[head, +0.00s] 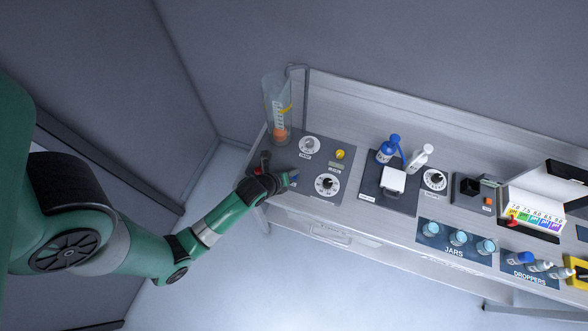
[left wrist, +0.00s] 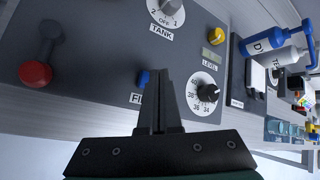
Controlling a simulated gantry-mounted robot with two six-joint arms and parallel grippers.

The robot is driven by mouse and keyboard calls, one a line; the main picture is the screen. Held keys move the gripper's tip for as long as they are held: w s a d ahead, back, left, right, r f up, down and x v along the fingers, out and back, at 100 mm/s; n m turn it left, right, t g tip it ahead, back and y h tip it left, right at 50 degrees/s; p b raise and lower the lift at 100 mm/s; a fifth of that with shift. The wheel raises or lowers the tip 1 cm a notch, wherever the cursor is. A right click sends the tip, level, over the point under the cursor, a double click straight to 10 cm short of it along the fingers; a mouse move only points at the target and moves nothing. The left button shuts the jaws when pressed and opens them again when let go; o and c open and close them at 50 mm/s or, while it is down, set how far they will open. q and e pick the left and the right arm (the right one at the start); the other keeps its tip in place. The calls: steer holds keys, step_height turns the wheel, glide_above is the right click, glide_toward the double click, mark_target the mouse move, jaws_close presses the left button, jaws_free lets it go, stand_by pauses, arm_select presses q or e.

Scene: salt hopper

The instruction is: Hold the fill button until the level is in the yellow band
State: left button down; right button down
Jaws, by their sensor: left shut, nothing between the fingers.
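The clear hopper (head: 278,100) stands at the back left of the bench. It has a scale, a yellow band (head: 286,109) on its side and something orange (head: 279,133) low inside, below the band. The blue fill button (left wrist: 143,78) is on the dark panel, its label partly hidden by my gripper. My left gripper (left wrist: 158,73) is shut and empty, fingers pointing down at the panel right beside the button. In the head view the left gripper (head: 289,179) is over the panel's front edge. I cannot tell whether it touches the button. My right gripper is not in view.
A red-knobbed lever (left wrist: 35,73) is left of the button. The tank dial (left wrist: 166,11), a yellow button (left wrist: 216,36) and another dial (left wrist: 203,92) are around it. Bottles (head: 388,149), jars (head: 458,238) and droppers (head: 525,258) are farther right.

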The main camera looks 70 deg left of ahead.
arm_select(q)
steer(key=shift+f, duration=0.4)
steer(key=shift+f+b, duration=0.4)
steer(key=shift+f, duration=0.1)
stand_by(7.1)
